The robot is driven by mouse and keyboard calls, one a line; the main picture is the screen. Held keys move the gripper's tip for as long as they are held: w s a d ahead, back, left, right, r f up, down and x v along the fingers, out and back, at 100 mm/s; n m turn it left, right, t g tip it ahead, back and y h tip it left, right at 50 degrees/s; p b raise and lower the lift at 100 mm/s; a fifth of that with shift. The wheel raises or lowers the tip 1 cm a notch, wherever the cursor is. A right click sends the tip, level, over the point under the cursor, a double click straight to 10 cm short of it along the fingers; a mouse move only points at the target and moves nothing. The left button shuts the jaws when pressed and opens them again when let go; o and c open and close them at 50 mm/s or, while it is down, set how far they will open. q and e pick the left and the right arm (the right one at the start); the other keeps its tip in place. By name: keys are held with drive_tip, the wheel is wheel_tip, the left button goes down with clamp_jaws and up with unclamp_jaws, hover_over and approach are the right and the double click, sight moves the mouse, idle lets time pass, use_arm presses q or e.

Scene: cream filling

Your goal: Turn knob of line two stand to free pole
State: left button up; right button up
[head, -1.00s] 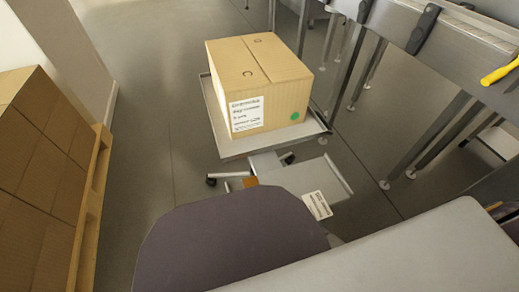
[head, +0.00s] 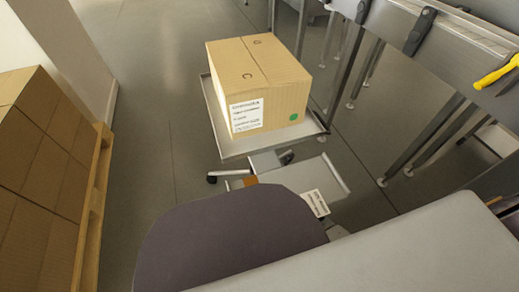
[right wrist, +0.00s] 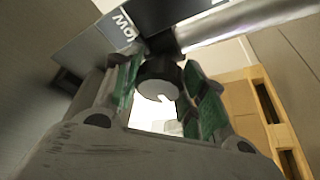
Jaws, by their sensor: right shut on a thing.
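In the right wrist view my right gripper (right wrist: 158,98) has its two green-padded fingers on either side of a dark round knob (right wrist: 160,72). It is shut on this knob, and the knob's pale end faces the camera. A metal pole (right wrist: 250,22) runs from just above the knob toward the upper right. A dark block and a grey plate with large lettering (right wrist: 112,35) sit beside and above the knob. My left gripper shows in neither view, and the head view does not show the knob.
In the head view a cardboard box (head: 262,85) stands on a grey wheeled cart (head: 222,128). A metal line frame with a yellow-handled thing (head: 497,71) is at the right. Stacked cartons (head: 40,140) on a wooden pallet (head: 95,190) are at the left. Floor between is clear.

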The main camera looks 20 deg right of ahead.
drive_tip(key=shift+f, duration=0.1)
drive_tip(key=o, duration=1)
drive_tip(key=shift+o, duration=0.2)
drive_tip(key=v, duration=1.2)
drive_tip(key=shift+d, duration=0.1)
